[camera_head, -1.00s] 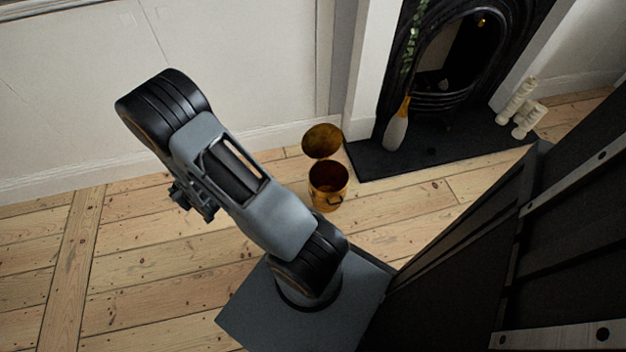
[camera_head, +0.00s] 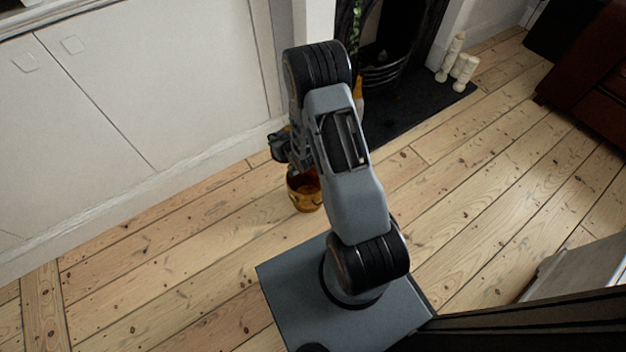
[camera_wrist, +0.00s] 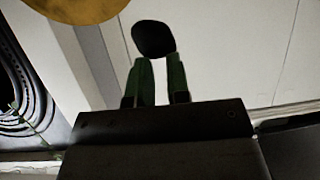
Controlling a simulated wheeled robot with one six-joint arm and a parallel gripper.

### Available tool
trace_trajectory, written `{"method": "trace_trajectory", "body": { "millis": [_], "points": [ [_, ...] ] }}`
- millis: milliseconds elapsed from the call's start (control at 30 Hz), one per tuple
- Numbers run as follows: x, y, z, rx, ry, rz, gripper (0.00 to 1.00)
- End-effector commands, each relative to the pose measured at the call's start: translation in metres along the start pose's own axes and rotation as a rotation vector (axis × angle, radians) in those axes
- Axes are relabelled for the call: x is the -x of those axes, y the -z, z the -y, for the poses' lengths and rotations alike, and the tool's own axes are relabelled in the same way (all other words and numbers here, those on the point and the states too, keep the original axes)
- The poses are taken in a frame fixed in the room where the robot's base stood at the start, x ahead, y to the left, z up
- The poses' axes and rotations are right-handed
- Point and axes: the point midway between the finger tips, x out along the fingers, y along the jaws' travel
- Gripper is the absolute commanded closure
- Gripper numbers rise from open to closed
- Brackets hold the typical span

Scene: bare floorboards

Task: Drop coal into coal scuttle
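The coal scuttle (camera_head: 304,193) is a brass bucket on the floorboards, partly hidden by my arm in the head view. A round brass piece (camera_wrist: 78,8), which looks like its lid, fills the top left corner of the wrist view. A black lump of coal (camera_wrist: 153,40) sits at the tips of my gripper (camera_wrist: 158,65), whose two dark green fingers are closed on it with a gap between them. In the head view my gripper (camera_head: 281,146) hangs above the scuttle, towards its far left side. The coal cannot be made out there.
A bottle (camera_head: 358,92) shows beside my arm. White panels (camera_head: 120,90) line the left.

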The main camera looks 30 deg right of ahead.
Motion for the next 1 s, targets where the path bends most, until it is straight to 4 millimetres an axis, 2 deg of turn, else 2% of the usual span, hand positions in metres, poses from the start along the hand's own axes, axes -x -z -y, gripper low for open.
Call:
{"method": "trace_trajectory", "body": {
  "millis": [33,200,400,500,733,1000],
  "points": [
    [-0.01,-0.018,-0.013,0.018,0.037,-0.003,1.0],
    [-0.024,-0.061,-0.045,0.095,0.204,-0.009,1.0],
    [-0.021,-0.114,-0.075,0.171,0.364,0.001,1.0],
    [-0.016,-0.134,-0.084,0.196,0.421,0.01,1.0],
    [-0.01,-0.158,-0.093,0.228,0.487,0.023,1.0],
    [-0.017,-0.177,-0.093,0.231,0.493,0.023,1.0]
  ]
}}
